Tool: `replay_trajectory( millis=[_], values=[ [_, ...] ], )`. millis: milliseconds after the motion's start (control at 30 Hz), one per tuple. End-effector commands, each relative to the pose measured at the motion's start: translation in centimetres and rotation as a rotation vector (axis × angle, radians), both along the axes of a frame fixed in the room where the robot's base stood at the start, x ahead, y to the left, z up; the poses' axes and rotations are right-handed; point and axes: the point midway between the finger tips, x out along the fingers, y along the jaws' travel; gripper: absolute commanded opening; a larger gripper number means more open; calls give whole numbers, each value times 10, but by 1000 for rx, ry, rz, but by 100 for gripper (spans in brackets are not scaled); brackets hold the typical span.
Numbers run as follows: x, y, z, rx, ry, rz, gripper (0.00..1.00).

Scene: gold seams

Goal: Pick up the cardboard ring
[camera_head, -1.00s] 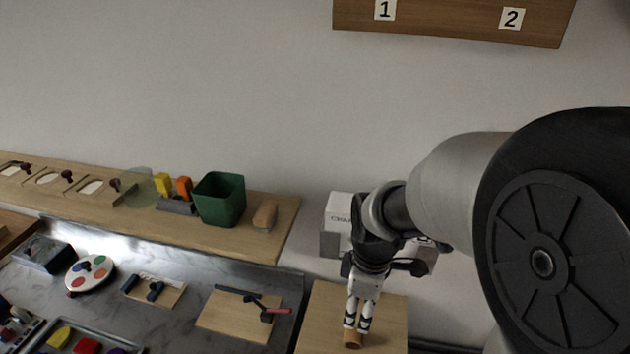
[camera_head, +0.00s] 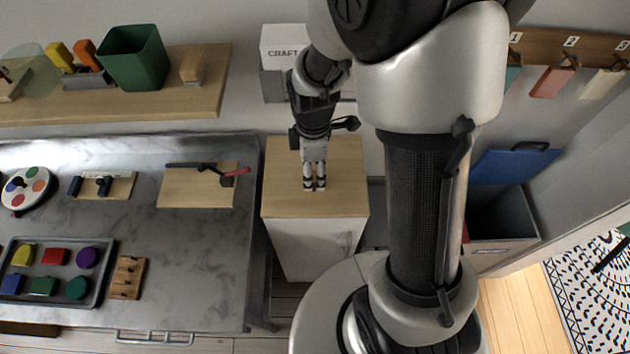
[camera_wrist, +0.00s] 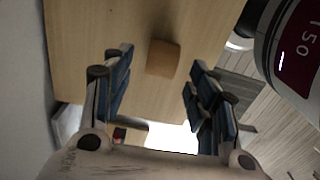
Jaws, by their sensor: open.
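The cardboard ring (camera_wrist: 163,58) is a small tan-brown piece on a light wooden top. In the wrist view it shows as a squarish shape, and its hole cannot be made out. My gripper (camera_wrist: 160,57) is open, with blue-padded fingers on the left and right of the ring in the picture. I see no contact between the fingers and the ring. In the head view my gripper (camera_head: 315,186) points down over the wooden cabinet top (camera_head: 283,200), and the ring cannot be made out there.
A green bin (camera_head: 135,58) stands on the shelf. A blue-lidded bin (camera_head: 510,165) is right.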

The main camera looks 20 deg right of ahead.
Motion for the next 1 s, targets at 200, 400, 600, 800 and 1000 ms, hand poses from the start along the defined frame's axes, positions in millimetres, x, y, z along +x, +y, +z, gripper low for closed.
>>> replay_trajectory(
  millis=[200, 400, 600, 800, 1000],
  values=[
    [-2, -1, -35, 0, 2, 0, 53],
    [-1, -1, -35, -1, 0, 0, 53],
    [-1, -1, -34, -1, 0, 0, 42],
    [-1, -1, -34, -1, 0, 0, 29],
    [-1, -1, -34, -1, 0, 0, 20]
  ],
)
